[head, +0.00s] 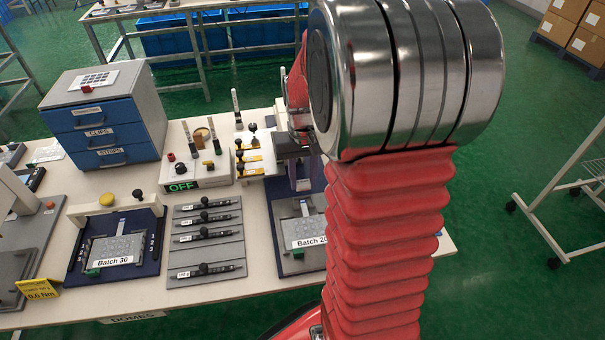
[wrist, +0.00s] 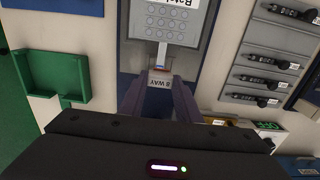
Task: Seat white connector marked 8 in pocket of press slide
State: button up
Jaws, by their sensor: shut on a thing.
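My gripper (wrist: 158,90) is shut on a pale connector (wrist: 160,76), whose label reads "8 WAY" in the wrist view. The connector lies between the fingertips, at the end of the narrow tail of a grey keypad plate (wrist: 188,42). I cannot tell whether it touches the tail or is seated in anything. In the head view my gripper (head: 298,180) hangs above the back of the station marked "Batch 20" (head: 308,242), partly behind my red arm. The connector cannot be made out there. The pocket of the press slide cannot be made out in either view.
A green open bin (wrist: 48,98) stands left in the wrist view. A grey rack (head: 205,262) holds several black tools. A "Batch 30" station (head: 113,250), blue drawer cabinet (head: 103,135) and "OFF" box (head: 196,180) stand left. Small yellow-based items (head: 248,158) sit near my gripper.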

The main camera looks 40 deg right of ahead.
aim_at(303, 182)
jog(key=shift+f, duration=2)
jog(key=shift+f, duration=1.2)
dwell(0.5)
jog(key=o, duration=1.1)
notch_tip(303, 182, up, 14)
jog(key=shift+f, duration=0.1)
dwell(1.0)
